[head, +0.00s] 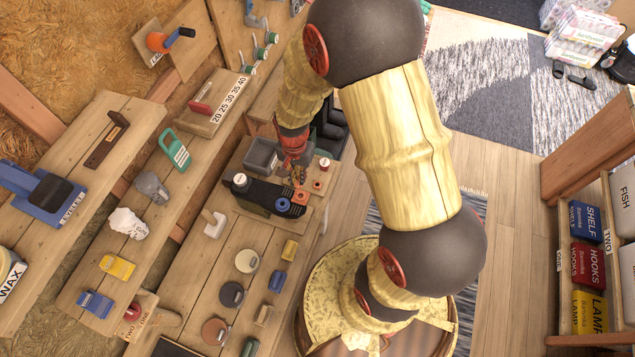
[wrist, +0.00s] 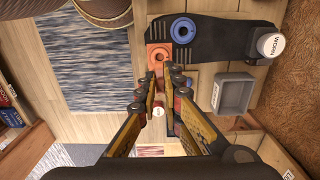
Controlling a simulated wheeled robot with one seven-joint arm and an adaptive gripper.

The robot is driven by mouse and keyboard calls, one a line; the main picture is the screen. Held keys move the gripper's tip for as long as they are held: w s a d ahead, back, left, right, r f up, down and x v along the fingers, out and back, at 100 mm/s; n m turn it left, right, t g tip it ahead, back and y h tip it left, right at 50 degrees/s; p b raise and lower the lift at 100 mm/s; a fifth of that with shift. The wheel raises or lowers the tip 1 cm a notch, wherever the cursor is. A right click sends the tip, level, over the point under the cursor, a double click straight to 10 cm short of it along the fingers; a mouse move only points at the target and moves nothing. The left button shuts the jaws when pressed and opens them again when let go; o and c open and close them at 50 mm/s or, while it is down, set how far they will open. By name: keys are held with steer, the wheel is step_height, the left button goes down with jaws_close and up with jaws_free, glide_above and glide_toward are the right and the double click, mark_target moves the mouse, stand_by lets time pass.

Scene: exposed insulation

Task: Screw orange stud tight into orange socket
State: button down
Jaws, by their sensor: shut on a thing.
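The orange socket (head: 300,197) shows as a ring beside a blue ring (head: 282,205) on a dark board. In the wrist view, the orange socket (wrist: 184,56) lies just beyond my fingertips. My gripper (head: 297,172) points down close behind the socket. In the wrist view, the fingers of my gripper (wrist: 164,76) draw close together at their tips and are shut on the orange stud. The stud is almost wholly hidden between them, so I cannot tell its tilt or whether it touches the socket.
A grey tray (head: 262,155) and a white-capped jar (head: 240,180) stand near the dark board, left of my gripper. A small white-capped piece (head: 324,163) stands to its right. The wooden bench (head: 190,290) holds several round lids and small coloured blocks.

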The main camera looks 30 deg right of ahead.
mark_target(299, 186)
steer(key=shift+f, duration=0.15)
steer(key=shift+f+b, duration=2)
steer(key=shift+f, duration=0.75)
steer(key=shift+f+b, duration=0.7)
steer(key=shift+f, duration=0.55)
steer(key=c, duration=1.9)
jaws_free()
steer(key=shift+r, duration=0.1)
step_height(299, 186, up, 12)
steer(key=shift+f, duration=0.1)
